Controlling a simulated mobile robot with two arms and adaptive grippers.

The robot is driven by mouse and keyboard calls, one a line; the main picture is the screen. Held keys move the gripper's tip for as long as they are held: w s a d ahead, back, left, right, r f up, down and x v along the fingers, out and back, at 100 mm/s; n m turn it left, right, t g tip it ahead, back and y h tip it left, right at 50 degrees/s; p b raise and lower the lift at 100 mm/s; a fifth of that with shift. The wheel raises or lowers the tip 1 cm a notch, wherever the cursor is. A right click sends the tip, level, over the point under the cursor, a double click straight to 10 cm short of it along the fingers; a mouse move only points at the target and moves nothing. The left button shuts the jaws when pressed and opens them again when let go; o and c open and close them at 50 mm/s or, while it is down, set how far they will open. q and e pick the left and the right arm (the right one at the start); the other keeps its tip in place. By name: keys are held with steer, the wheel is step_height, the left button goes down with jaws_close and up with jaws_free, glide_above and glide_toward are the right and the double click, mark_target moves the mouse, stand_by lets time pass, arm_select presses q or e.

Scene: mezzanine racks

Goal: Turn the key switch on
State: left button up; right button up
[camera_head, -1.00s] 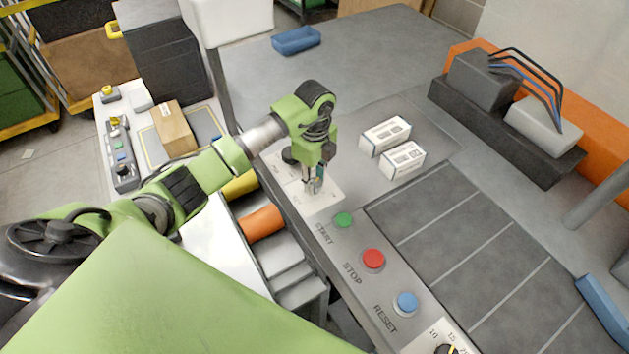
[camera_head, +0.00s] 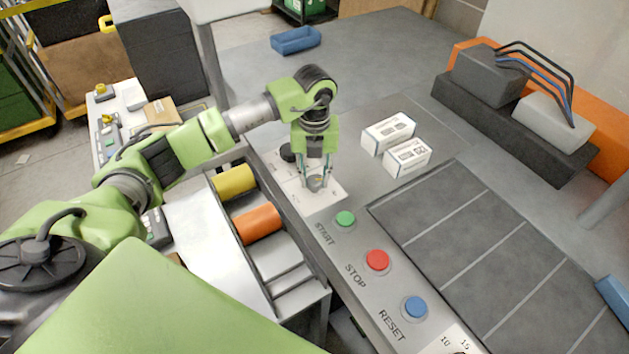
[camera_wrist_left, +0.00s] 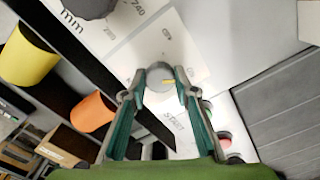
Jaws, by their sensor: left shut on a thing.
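The key switch (camera_head: 317,182) is a small round grey piece on a white label plate (camera_head: 326,200) on the console's left edge. In the left wrist view, the key switch (camera_wrist_left: 158,79) shows a yellow mark pointing towards the picture's right. My left gripper (camera_head: 315,184) reaches down over it from above. In the left wrist view, the left gripper (camera_wrist_left: 160,76) has its two fingertips on either side of the switch, shut on it. The fingers hide parts of its sides. My right gripper is not in view.
A dark knob (camera_head: 288,153) stands just behind the switch. Green (camera_head: 345,219), red (camera_head: 377,260) and blue (camera_head: 415,307) buttons line the console in front. Two white boxes (camera_head: 388,135) (camera_head: 407,158) lie to the right. Yellow (camera_head: 234,181) and orange (camera_head: 258,222) rollers lie left of the console.

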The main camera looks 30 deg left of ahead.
mark_target(315, 179)
arm_select(q)
steer(key=shift+f+m+b, duration=0.1)
steer(key=shift+m+b, duration=0.6)
steer(key=shift+m, duration=0.8)
steer(key=o, duration=1.1)
steer(key=shift+c, duration=0.2)
step_height(315, 179, up, 12)
steer(key=shift+r, duration=0.1)
